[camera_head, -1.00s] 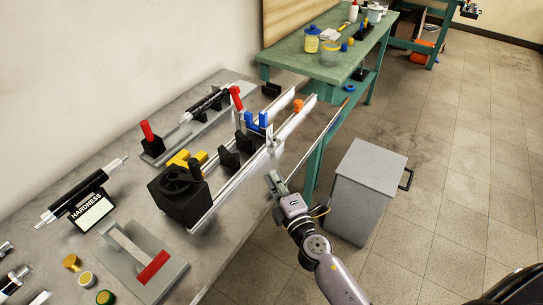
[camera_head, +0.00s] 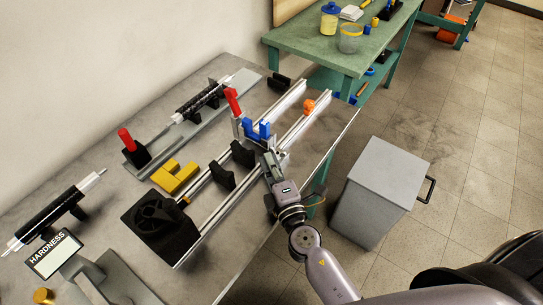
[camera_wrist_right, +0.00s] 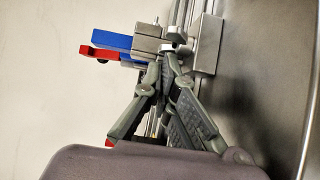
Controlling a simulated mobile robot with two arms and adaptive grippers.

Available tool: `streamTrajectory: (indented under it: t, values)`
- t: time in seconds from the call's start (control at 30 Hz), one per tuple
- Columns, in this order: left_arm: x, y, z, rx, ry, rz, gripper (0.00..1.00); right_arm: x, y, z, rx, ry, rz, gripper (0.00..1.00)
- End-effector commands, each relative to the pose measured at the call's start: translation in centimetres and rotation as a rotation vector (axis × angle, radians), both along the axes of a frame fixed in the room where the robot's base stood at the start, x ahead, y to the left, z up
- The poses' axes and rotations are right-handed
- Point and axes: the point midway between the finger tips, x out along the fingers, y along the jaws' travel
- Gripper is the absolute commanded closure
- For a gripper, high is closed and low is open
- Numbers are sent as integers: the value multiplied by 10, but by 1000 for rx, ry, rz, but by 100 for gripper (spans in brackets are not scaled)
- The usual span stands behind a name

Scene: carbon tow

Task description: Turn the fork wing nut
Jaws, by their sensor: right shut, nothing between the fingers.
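The blue fork (camera_head: 257,130) stands upright on a metal block on the twin-rail bench, beside a red lever handle (camera_head: 232,100). My right gripper (camera_head: 267,160) is at the near side of this block, its fingertips close below the fork. In the right wrist view, the gripper (camera_wrist_right: 168,52) has its fingertips together and empty. They are just in front of a small bright metal part (camera_wrist_right: 175,35), perhaps the wing nut, beside the block (camera_wrist_right: 147,42). The blue fork (camera_wrist_right: 110,40) lies to its left there. I cannot tell whether the fingertips touch the metal part. My left gripper is out of view.
An orange knob (camera_head: 309,106) sits further along the rails (camera_head: 290,98). Black supports (camera_head: 222,176) and a black fan-like housing (camera_head: 160,225) are nearer. A yellow block (camera_head: 174,177) lies left. A grey cabinet (camera_head: 380,190) stands on the floor to the right.

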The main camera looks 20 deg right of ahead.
Motion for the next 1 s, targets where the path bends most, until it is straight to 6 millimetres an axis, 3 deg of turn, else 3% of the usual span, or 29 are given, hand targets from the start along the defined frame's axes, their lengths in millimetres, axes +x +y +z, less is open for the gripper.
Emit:
streamTrajectory:
  t: [0.4,0.7,1.0]
  values:
    - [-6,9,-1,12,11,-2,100,-2,2,0,1,0,0,100]
    - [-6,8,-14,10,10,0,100,3,6,-1,5,-2,-119,100]
    - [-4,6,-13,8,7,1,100,3,5,1,1,0,-137,100]
